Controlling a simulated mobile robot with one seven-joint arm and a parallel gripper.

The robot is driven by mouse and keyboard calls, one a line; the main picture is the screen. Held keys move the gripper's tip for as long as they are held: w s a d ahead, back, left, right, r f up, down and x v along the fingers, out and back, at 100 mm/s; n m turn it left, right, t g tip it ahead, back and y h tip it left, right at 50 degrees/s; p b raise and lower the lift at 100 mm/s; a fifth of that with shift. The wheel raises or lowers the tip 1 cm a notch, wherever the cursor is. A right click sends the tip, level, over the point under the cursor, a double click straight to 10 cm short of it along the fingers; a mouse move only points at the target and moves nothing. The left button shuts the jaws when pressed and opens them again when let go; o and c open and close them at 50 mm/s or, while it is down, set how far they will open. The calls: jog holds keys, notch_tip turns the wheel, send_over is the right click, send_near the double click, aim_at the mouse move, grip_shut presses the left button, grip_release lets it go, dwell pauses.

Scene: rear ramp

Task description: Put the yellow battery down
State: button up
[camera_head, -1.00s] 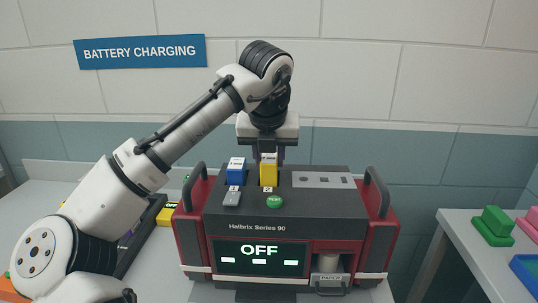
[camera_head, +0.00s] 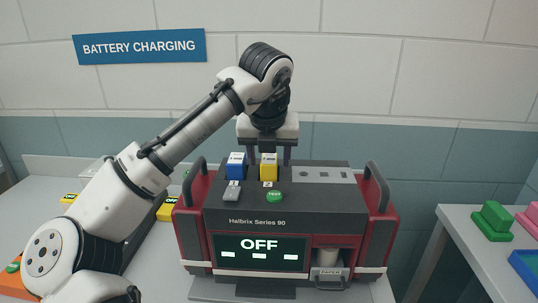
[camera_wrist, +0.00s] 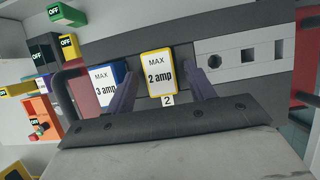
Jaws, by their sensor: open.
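The yellow battery (camera_head: 268,167) stands upright in the slot marked 2 on top of the charger (camera_head: 258,199). In the wrist view its top label reads "MAX 2 amp" (camera_wrist: 159,76). My gripper (camera_head: 268,160) is open above the charger, one finger on each side of the yellow battery. In the wrist view gaps show between the battery and both fingers. A blue battery (camera_head: 236,166) stands in slot 1 to its left, and in the wrist view its label reads "MAX 3 amp" (camera_wrist: 106,87). The charger screen (camera_head: 259,255) reads OFF.
A grey switch (camera_head: 232,192) and a green TEST button (camera_head: 274,197) sit in front of the batteries. The charger has a handle (camera_head: 376,186) at each side. Yellow blocks (camera_head: 168,209) lie left, partly behind my arm. A side table (camera_head: 470,245) with coloured blocks stands right.

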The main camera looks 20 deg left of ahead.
jog(key=shift+r, duration=0.5)
jog(key=v, duration=1.2)
